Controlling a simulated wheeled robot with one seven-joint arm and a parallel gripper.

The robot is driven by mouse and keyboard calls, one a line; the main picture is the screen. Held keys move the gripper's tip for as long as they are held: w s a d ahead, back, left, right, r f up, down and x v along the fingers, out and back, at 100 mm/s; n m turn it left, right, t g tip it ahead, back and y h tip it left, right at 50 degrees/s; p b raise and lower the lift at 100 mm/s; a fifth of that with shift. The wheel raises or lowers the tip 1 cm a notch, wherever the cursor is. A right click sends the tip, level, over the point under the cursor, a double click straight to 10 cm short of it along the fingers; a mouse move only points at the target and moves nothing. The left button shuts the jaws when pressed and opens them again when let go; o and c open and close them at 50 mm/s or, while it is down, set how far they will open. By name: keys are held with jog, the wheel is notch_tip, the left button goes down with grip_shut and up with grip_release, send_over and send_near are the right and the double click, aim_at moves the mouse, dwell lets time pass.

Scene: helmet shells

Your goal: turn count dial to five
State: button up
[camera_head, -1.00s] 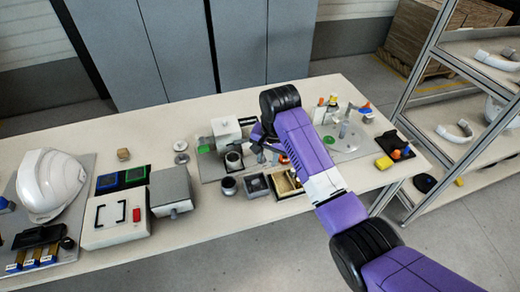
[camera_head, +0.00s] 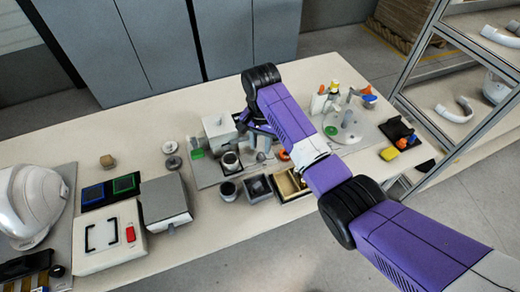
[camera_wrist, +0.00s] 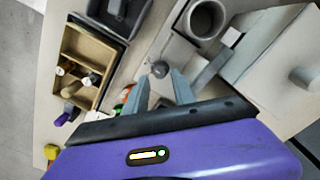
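My gripper (camera_wrist: 161,88) is open in the wrist view, its two grey fingers apart with nothing between the tips. A small dark round knob (camera_wrist: 159,69) on a light plate lies just beyond the fingertips, apart from them as far as I can tell. I cannot make out numbers on it, nor tell whether it is the count dial. A white box-shaped unit (camera_wrist: 270,60) with a round stub stands to the right of the fingers; it also shows in the head view (camera_head: 218,132). In the head view my purple arm largely hides the gripper.
A grey cup (camera_wrist: 205,18) stands close to the fingers. A wooden divided tray (camera_wrist: 88,50) with small parts and a dark bin (camera_wrist: 122,14) lie to the left. In the head view, a white helmet shell (camera_head: 32,205) and a switch box (camera_head: 110,240) stand at the left.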

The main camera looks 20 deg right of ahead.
aim_at(261, 155)
jog(key=shift+f, duration=2.1)
jog(key=shift+c, duration=0.4)
grip_shut()
jog(key=shift+n, duration=0.3)
jog(key=n+p, duration=0.2)
jog(key=n, duration=0.3)
jog(key=shift+s+n, duration=0.1)
jog(key=shift+n, duration=0.2)
jog(key=n+p, duration=0.1)
jog(key=n, duration=0.4)
jog(key=shift+d+n, duration=0.1)
jog(key=shift+n, duration=0.2)
